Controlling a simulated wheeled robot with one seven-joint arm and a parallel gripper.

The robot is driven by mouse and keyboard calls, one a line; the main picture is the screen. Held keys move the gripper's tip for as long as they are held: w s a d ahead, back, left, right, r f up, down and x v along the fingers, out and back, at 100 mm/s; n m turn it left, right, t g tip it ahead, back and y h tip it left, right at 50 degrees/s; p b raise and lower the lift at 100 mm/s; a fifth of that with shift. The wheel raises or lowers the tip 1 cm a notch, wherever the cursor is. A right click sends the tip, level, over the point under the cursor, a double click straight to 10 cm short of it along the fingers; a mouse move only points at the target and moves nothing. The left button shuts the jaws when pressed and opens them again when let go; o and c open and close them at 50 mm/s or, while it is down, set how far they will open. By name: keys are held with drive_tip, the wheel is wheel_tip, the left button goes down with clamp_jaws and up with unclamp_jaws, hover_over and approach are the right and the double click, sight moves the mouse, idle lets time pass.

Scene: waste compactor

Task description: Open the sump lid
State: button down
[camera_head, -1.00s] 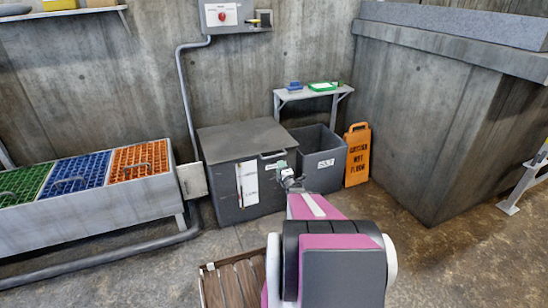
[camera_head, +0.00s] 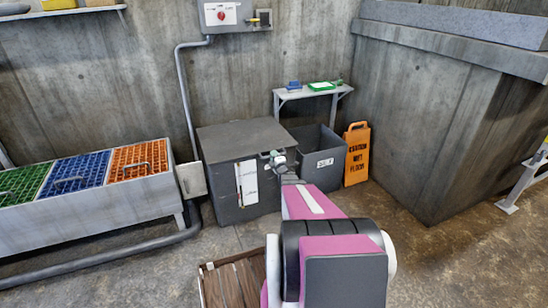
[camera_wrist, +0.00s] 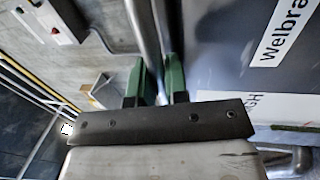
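A dark grey box (camera_head: 243,196) stands against the back wall, with a flat grey lid (camera_head: 240,137) lying shut on top. I take this as the sump lid; no label confirms it. A pale handle shows at the lid's front right edge. My gripper (camera_head: 277,159) is at that edge, partly covering the handle. In the wrist view, my gripper's green fingers (camera_wrist: 156,82) are apart, with a metal tube (camera_wrist: 147,35) running between them. Whether they touch the tube is unclear. A dark labelled surface (camera_wrist: 235,60) lies to the right.
An open grey bin (camera_head: 322,165) stands close right of the box, beside an orange wet-floor sign (camera_head: 357,155). A small shelf (camera_head: 306,93) is behind. A trough (camera_head: 100,208) with coloured grates and a pipe (camera_head: 110,262) lie left. Floor right of my arm is clear.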

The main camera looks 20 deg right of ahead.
drive_tip(key=shift+r, duration=0.45)
drive_tip(key=w+r+g, duration=0.1)
drive_tip(key=w+r, duration=0.3)
drive_tip(key=r, duration=0.8)
drive_tip(key=w+r+g, duration=0.1)
drive_tip(key=w+r, duration=0.3)
drive_tip(key=r, duration=0.8)
drive_tip(key=w+r, duration=1.4)
drive_tip(key=r, duration=0.1)
drive_tip(key=shift+w+a+r, duration=0.3)
drive_tip(key=shift+w+r, duration=0.95)
drive_tip(key=shift+w, duration=3.45)
drive_tip(key=shift+w+a+r, duration=0.25)
drive_tip(key=shift+w+r, duration=1)
drive_tip(key=shift+w, duration=3.4)
drive_tip(key=shift+w+a+r, duration=0.3)
drive_tip(key=shift+w+r, duration=0.95)
drive_tip(key=shift+w, duration=3.45)
